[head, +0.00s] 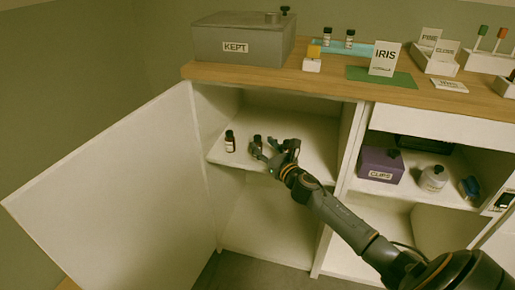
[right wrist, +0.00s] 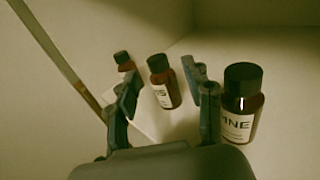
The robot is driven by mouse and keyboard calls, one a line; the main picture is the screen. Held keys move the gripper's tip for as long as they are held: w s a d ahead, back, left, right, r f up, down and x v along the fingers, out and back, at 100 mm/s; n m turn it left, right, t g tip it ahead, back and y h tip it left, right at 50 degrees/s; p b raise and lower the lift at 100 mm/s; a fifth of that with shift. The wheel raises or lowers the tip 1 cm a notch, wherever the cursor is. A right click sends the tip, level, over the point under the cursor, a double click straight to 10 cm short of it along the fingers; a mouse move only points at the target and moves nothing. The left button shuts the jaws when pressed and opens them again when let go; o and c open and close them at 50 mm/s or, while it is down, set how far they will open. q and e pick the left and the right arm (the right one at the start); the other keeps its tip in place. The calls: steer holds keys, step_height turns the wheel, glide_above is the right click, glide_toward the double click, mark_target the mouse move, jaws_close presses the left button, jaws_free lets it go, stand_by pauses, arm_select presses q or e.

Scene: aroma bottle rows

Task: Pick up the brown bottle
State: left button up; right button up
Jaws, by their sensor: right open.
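Three dark brown bottles with black caps and white labels show in the right wrist view. The middle bottle (right wrist: 163,88) stands ahead, between the lines of my fingers; whether it is within their reach I cannot tell. A farther bottle (right wrist: 124,65) is at the left, partly hidden by a finger. The nearest bottle (right wrist: 240,112) stands just right of the right finger, its label ending in "NE". In the head view two bottles show on the cabinet shelf, one at left (head: 230,142) and one (head: 257,140) beside my right gripper (head: 267,149), which is open and empty. My left gripper is out of view.
The shelf (head: 310,165) is inside a white cabinet with its door (head: 120,185) swung open at left. The wooden counter (head: 320,84) above holds a grey KEPT box (head: 240,45) and an IRIS card (head: 384,58). A purple box (head: 381,165) stands in the right compartment.

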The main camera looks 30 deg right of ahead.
mark_target(259, 141)
steer(key=w, duration=0.4)
steer(key=shift+w+d+r+b, duration=0.1)
steer(key=shift+w+b, duration=0.15)
steer(key=shift+b, duration=0.05)
jaws_close()
